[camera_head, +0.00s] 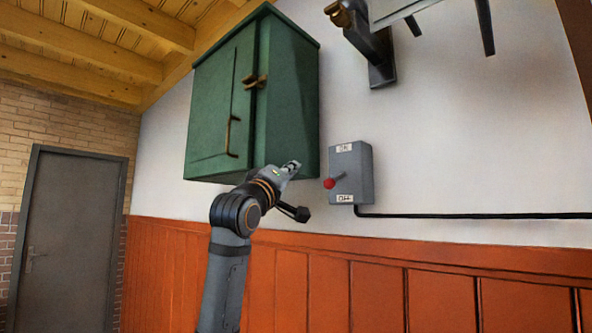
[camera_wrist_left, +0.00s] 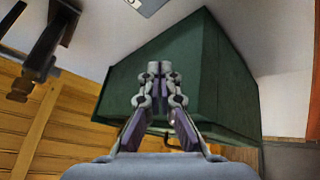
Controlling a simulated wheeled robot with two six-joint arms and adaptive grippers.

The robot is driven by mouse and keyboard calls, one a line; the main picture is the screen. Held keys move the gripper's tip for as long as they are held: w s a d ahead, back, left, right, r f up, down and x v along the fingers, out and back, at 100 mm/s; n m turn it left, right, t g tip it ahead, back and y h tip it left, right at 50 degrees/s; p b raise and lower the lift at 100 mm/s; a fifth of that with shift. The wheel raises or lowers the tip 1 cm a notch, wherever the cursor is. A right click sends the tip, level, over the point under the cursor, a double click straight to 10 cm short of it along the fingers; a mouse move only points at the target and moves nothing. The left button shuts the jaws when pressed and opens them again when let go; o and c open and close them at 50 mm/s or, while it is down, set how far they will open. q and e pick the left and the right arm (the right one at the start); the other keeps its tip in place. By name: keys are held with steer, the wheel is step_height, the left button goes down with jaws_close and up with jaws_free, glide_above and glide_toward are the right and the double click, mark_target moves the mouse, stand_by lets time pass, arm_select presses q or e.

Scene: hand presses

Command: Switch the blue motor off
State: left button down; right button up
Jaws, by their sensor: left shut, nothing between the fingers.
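A grey switch box (camera_head: 353,165) is fixed to the white wall in the head view, with a red knob (camera_head: 329,184) on a lever at its left side. It has an ON label at the top and an OFF label at the bottom. The knob stands somewhat below the box's middle. My left gripper (camera_head: 294,166) is shut and empty, up and left of the knob, apart from it, in front of the green cabinet's lower edge. Its closed fingertips also show in the left wrist view (camera_wrist_left: 160,68). No blue motor is in view. My right gripper is not in view.
A green wall cabinet (camera_head: 222,108) with brass handles hangs left of the switch box, close to my left gripper. A dark bracket (camera_head: 380,70) is mounted above the box. A black cable (camera_head: 470,216) runs right from the box.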

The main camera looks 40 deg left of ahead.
arm_select(q)
steer(key=shift+h, duration=0.3)
steer(key=s+f, duration=0.1)
steer(key=d+f+b, duration=0.1)
steer(key=f, duration=0.1)
steer(key=s+d+f+b, duration=0.1)
steer(key=shift+s+d+f, duration=0.2)
steer(key=shift+s+f, duration=0.1)
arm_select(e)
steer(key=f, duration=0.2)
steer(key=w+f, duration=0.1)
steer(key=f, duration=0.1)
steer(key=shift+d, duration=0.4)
arm_select(q)
steer(key=shift+s+a, duration=0.1)
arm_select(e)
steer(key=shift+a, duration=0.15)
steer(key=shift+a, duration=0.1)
